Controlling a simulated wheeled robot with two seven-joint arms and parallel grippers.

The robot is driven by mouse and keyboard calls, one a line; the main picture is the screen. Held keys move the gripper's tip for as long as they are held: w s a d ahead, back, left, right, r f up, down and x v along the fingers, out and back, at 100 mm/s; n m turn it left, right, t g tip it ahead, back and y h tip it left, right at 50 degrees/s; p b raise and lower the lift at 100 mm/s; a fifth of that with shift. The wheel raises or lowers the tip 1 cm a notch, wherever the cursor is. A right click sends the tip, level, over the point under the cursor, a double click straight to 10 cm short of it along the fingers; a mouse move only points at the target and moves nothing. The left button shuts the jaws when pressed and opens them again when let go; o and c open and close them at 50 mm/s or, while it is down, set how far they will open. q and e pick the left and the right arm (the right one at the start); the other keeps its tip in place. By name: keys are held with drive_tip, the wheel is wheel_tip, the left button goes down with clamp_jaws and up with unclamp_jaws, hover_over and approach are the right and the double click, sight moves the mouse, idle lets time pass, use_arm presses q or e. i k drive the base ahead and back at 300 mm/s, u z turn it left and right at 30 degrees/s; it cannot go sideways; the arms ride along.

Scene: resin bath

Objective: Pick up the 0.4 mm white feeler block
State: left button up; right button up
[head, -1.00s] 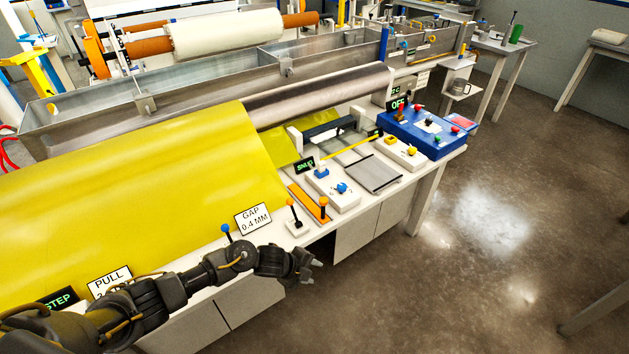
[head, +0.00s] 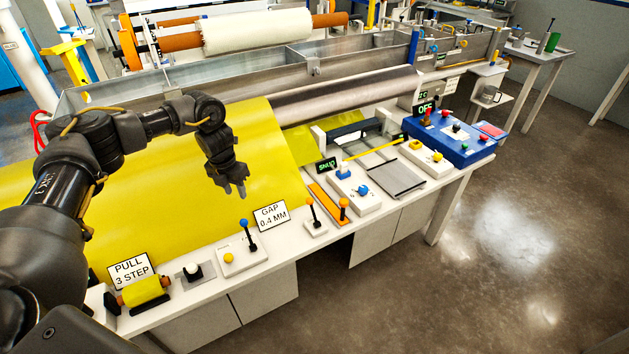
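A sign reading GAP 0.4 MM (head: 271,215) stands at the front of the white bench. Near it are a small white block with an orange-topped post (head: 314,229) and a larger white block with a blue-topped lever and a yellow knob (head: 240,262). I cannot tell for sure which piece is the 0.4 mm feeler block; none shows a readable size mark. My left gripper (head: 235,191) hangs over the yellow sheet, left of and above the sign, fingers down. Its two fingertips show apart, with nothing between them. My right gripper is not in view.
The yellow sheet (head: 150,215) covers the bench's left side. An orange bar (head: 328,202), white control blocks (head: 352,194), a grey plate (head: 396,180) and a blue control box (head: 450,138) stand to the right. A PULL 3 STEP sign (head: 129,269) is at front left.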

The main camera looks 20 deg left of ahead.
sight(343, 166)
drive_tip(key=z, duration=3.4)
drive_tip(key=k, duration=1.25)
drive_tip(key=u, duration=1.95)
drive_tip(key=i, duration=0.5)
drive_tip(key=u, duration=0.15)
